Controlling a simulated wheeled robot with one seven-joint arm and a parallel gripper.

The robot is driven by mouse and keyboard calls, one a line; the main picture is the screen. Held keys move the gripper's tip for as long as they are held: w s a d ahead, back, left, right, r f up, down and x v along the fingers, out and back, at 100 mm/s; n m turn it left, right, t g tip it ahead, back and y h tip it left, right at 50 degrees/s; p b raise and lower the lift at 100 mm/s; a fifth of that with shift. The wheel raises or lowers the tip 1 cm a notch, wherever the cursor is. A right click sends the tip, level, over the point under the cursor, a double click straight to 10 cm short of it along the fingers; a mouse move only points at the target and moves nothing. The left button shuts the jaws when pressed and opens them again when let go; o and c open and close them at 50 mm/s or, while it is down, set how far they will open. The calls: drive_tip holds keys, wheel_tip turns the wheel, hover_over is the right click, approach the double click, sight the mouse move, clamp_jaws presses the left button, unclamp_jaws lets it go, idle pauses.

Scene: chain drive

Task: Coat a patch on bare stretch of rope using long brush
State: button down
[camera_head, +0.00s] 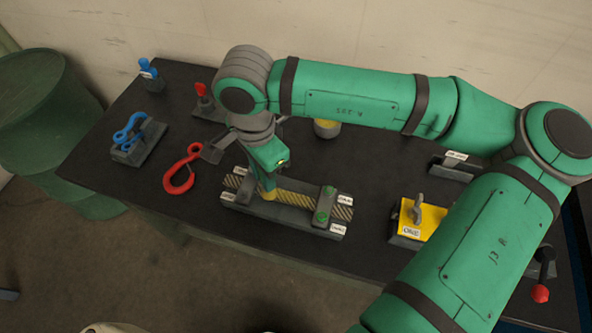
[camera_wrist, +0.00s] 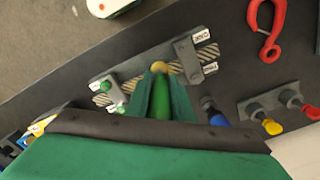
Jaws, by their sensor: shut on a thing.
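The rope (camera_head: 297,199) lies in a grey holder (camera_head: 262,208) near the front of the dark table, with a clamp carrying green bolts at its right. The rope between the clamps looks yellower than its striped ends in the head view. My gripper (camera_head: 266,180) points down over the left part of this stretch. It is shut on the green handle of the brush (camera_wrist: 161,98). The brush's yellow tip (camera_wrist: 160,67) is at the rope and seems to touch it. The tip covers part of the rope in the wrist view (camera_wrist: 207,54).
A red hook (camera_head: 180,171) lies left of the holder, with a blue shackle (camera_head: 129,132) farther left. A yellow-topped pot (camera_head: 327,128) stands behind. A yellow block (camera_head: 416,218) stands at the right, near a lever with a red knob (camera_head: 540,294). Blue (camera_head: 147,68) and red-handled (camera_head: 202,90) items stand at the back left.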

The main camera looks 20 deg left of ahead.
drive_tip(key=shift+w+r, duration=0.15)
drive_tip(key=shift+r, duration=1.05)
drive_tip(key=shift+w+r, duration=0.1)
drive_tip(key=shift+r, duration=1.1)
drive_tip(key=shift+s+d+r, duration=0.1)
drive_tip(key=shift+r, duration=0.05)
drive_tip(key=shift+s, duration=0.1)
